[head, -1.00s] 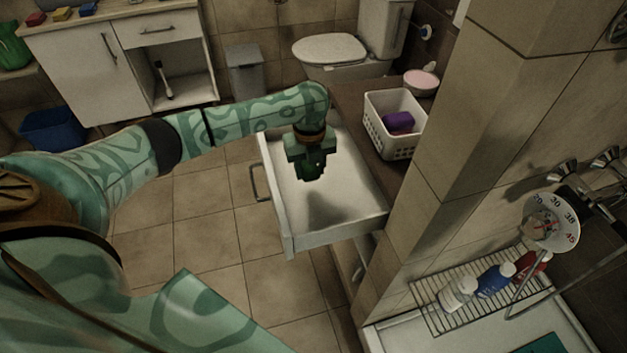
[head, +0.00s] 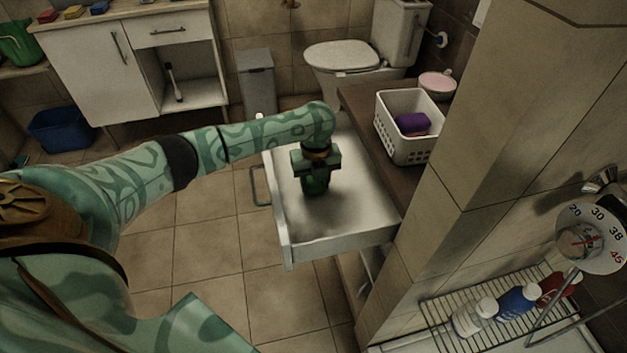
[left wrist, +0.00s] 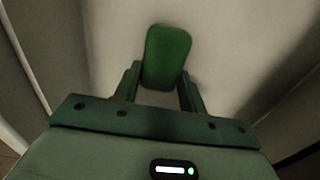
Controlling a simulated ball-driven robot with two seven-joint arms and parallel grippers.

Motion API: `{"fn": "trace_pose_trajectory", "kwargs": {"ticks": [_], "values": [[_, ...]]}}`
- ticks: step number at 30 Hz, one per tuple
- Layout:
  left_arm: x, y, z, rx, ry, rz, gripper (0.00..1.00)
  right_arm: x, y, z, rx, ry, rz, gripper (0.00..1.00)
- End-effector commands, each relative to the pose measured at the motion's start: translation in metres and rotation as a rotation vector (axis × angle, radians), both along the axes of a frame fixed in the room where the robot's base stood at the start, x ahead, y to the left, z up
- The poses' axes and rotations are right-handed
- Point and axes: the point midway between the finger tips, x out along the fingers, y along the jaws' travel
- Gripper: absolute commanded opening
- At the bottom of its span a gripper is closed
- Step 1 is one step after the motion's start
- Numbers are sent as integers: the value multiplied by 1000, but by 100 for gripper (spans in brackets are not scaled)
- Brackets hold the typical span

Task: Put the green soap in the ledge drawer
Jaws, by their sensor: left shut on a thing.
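The green soap (left wrist: 167,57) is a rounded dark green block between the fingers of my left gripper (left wrist: 161,88) in the left wrist view. My left gripper (head: 315,186) is shut on it, pointing down inside the open ledge drawer. In the head view the soap shows only as a dark green patch at the fingertips. The ledge drawer (head: 345,218) is white, pulled out and otherwise empty. I cannot tell whether the soap touches the drawer floor. My right gripper is not in view.
A white basket (head: 406,150) with a purple item (head: 412,124) stands on the brown ledge (head: 365,100), near a pink bowl (head: 437,83). A tiled pillar (head: 470,130) rises right of the drawer. A wire rack (head: 450,315) holds bottles. Floor left of the drawer is clear.

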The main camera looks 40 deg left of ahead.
Motion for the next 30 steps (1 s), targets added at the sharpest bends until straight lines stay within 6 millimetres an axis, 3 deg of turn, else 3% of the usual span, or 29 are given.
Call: {"fn": "trace_pose_trajectory", "kwargs": {"ticks": [1, 2, 4, 15, 24, 30], "values": [[0, -1, -2, 1, 1, 0, 18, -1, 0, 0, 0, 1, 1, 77], [0, -2, -2, 2, 1, -1, 44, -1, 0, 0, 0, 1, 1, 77], [1, -3, -1, 2, 1, -1, 63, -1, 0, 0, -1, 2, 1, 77], [0, -1, 6, 0, -1, 0, 63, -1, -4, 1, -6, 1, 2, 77], [0, 0, 78, -2, -8, 0, 63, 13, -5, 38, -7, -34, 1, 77], [1, -1, 113, 0, -4, 1, 63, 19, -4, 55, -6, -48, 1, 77]]}}
